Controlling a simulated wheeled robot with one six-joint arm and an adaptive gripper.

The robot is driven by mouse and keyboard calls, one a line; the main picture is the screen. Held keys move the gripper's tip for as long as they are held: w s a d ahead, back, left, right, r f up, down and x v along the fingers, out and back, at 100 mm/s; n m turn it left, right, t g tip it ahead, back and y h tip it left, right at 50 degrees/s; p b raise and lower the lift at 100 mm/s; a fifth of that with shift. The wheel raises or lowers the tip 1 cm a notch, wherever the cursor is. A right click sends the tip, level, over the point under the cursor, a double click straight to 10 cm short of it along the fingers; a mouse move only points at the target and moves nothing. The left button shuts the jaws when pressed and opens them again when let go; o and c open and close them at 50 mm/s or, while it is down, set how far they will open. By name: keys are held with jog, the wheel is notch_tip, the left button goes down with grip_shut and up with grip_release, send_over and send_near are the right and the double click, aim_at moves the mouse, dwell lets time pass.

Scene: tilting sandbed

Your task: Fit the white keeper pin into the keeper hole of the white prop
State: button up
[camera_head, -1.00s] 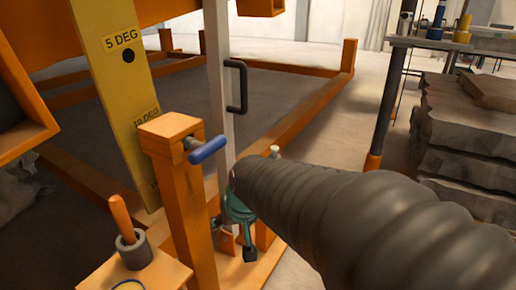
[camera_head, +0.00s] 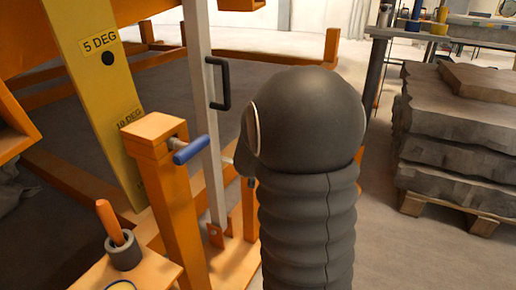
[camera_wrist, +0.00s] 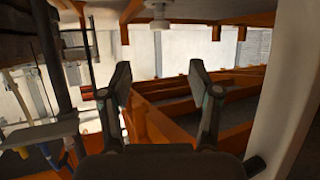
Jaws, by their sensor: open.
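The white prop (camera_head: 203,110) is a pale upright bar with a black handle (camera_head: 218,83). Its foot stands in an orange bracket (camera_head: 215,232), and I cannot make out the keeper hole. In the wrist view the prop (camera_wrist: 291,85) runs down the right side, beside my gripper. A small white knobbed piece (camera_wrist: 158,14), which looks like the keeper pin, shows at the top of the wrist view against an orange part, beyond the fingertips. My gripper (camera_wrist: 160,72) is open and empty. In the head view my dark arm hides the gripper and that white piece.
An orange post (camera_head: 165,200) with a blue-handled lever (camera_head: 191,150) stands left of the prop. A yellow degree-marked bar (camera_head: 100,110) and a grey cup (camera_head: 123,251) with an orange handle are further left. Stacked stone slabs (camera_head: 455,140) stand at right.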

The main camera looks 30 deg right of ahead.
jog(key=shift+f+b+x, duration=0.15)
jog(key=shift+b+x, duration=0.35)
jog(key=shift+x, duration=2.85)
jog(key=shift+f+b+x, duration=0.1)
jog(key=shift+b+x, duration=0.4)
jog(key=shift+x, duration=2.85)
jog(key=shift+s, duration=0.1)
grip_shut()
